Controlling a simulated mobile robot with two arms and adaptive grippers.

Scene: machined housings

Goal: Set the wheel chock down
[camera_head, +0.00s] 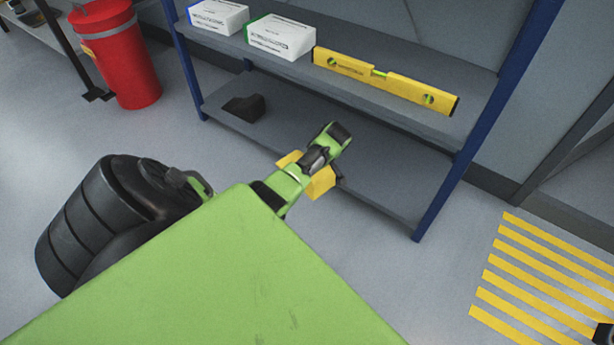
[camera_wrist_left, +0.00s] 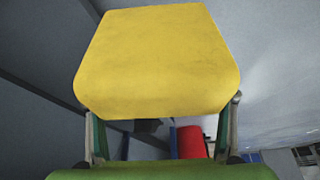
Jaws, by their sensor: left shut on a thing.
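The yellow wheel chock (camera_head: 322,184) is in my left gripper (camera_head: 312,165), in front of the lower shelf of the blue-posted rack in the head view. The arm and gripper cover its middle, so only its yellow edges show. In the left wrist view the chock (camera_wrist_left: 157,60) fills the upper middle, with a finger on each side of its lower part. I cannot tell whether its underside touches anything. A dark wedge-shaped block (camera_head: 245,107) sits on the left part of the lower shelf (camera_head: 385,188).
The upper shelf holds two white boxes (camera_head: 218,17) (camera_head: 281,38) and a yellow spirit level (camera_head: 385,82). A blue post (camera_head: 452,190) stands right of the gripper. A red bin (camera_head: 118,55) stands left of the rack. Yellow stripes (camera_head: 540,270) mark the floor at right.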

